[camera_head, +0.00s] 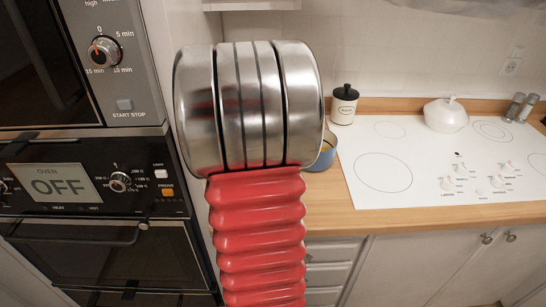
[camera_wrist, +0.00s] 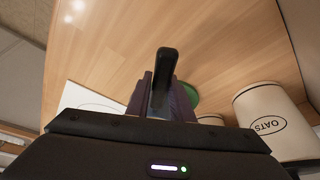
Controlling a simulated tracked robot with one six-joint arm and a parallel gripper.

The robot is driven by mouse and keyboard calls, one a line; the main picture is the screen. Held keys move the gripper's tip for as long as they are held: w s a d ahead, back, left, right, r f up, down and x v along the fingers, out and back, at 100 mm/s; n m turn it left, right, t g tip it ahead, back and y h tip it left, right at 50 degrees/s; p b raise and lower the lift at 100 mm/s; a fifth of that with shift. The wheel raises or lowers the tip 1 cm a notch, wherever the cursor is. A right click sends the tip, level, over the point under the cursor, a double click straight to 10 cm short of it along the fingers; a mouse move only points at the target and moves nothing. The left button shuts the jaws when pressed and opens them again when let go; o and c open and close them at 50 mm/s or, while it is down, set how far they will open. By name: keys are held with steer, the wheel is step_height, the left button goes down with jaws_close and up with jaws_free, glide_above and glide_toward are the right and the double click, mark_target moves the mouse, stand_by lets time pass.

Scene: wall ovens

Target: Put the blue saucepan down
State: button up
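The blue saucepan (camera_head: 325,154) shows only in part in the head view, behind my arm. It is at the wooden worktop beside the hob's left edge; whether it touches the worktop cannot be told. In the wrist view its black handle (camera_wrist: 166,68) stands between the fingers of my gripper (camera_wrist: 163,95), which look closed around it. The pan's body is mostly hidden below the gripper in that view. In the head view my gripper is hidden behind the arm.
The white hob (camera_head: 400,165) lies right of the pan, with a white lidded pot (camera_head: 446,116) on it. A white canister with a black lid (camera_head: 343,105) stands behind. Ovens (camera_head: 75,190) are left.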

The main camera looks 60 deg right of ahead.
steer(key=o, duration=0.4)
steer(key=shift+r, duration=0.1)
steer(key=v, duration=1.2)
stand_by(0.9)
